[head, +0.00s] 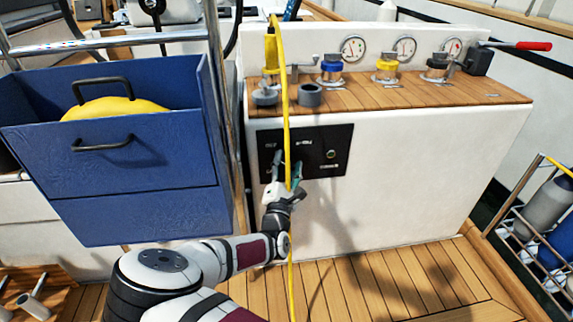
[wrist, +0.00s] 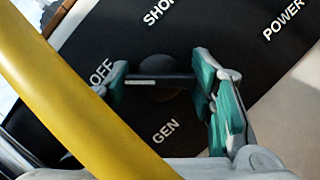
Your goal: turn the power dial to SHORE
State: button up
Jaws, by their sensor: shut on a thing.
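The power dial (wrist: 172,79) is a dark knob with a crossbar on a black panel (wrist: 240,38), which also shows in the head view (head: 337,136). A white mark on the bar's left part points toward OFF. SHORE is printed above the dial, GEN below it and POWER at the upper right. My gripper (wrist: 160,82) has its teal-padded fingers at the two ends of the bar, shut on it. In the head view my gripper (head: 287,164) reaches the panel's left part, and the dial is hidden there by the fingers and a yellow hose.
The yellow hose (head: 284,92) hangs in front of the panel and crosses the wrist view (wrist: 60,85) close to the camera. A blue box (head: 130,165) stands to the left. Gauges and coloured fittings (head: 386,70) line the wooden ledge above. A bottle rack (head: 530,240) stands at right.

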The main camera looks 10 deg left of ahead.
jog(key=shift+r+m+p, duration=0.15)
jog(key=shift+m+p, duration=0.25)
jog(key=shift+p, duration=0.3)
jog(key=m+g+h+p, duration=0.1)
jog(key=m+p, duration=0.2)
jog(key=p, duration=0.2)
jog(key=shift+r, duration=0.15)
jog(key=m+g+p, duration=0.1)
jog(key=m+p, duration=0.1)
jog(key=p, duration=0.1)
jog(key=m+g+p, duration=0.1)
jog(key=m+p, duration=0.2)
jog(key=shift+m+h+p, duration=0.3)
jog(key=shift+h, duration=0.1)
jog(key=m+g+p, duration=0.2)
jog(key=m+p, duration=0.2)
jog(key=shift+m+y, duration=0.3)
jog(key=shift+y, duration=0.1)
jog(key=shift+f+m+g+y+p, duration=0.2)
jog(key=shift+m+g+y+p, duration=0.65)
jog(key=shift+m, duration=0.55)
jog(key=shift+a, duration=0.1)
jog(key=o, duration=1.2)
jog(key=shift+c, duration=0.2)
